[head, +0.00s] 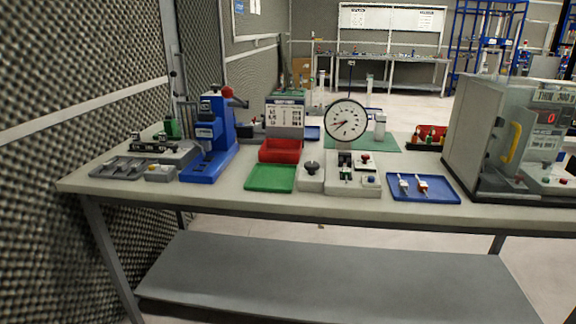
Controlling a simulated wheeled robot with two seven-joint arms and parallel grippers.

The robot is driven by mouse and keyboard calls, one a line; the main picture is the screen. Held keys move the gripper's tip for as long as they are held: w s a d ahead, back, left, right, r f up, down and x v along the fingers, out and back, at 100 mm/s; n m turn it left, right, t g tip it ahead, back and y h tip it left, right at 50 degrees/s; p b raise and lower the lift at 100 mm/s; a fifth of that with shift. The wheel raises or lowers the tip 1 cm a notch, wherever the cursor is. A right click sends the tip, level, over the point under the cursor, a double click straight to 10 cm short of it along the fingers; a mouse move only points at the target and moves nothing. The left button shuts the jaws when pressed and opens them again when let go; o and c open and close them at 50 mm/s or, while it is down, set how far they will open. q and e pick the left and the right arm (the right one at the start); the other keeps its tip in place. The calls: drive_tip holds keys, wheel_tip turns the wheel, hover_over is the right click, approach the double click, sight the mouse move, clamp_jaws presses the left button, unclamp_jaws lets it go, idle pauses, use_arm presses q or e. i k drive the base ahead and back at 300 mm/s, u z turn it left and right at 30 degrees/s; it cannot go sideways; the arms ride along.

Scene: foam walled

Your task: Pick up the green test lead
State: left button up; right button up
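I cannot make out for certain which thing is the green test lead. A red bin (413,142) further back holds several small upright items, some greenish, too small to identify. A pale fixture (340,187) at the front middle has a small green part on it. Neither of my grippers shows.
The bench (225,194) carries a blue press (207,140), a green tray (270,178), a red box (280,150), a round dial gauge (346,121) and a large clear-fronted cabinet (470,140) at right. A grey lower shelf (320,275) is bare. A foam wall (60,70) stands left.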

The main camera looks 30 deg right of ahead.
sight(346, 171)
drive_tip(key=z, duration=0.15)
drive_tip(key=i, duration=1.15)
drive_tip(key=z, duration=0.75)
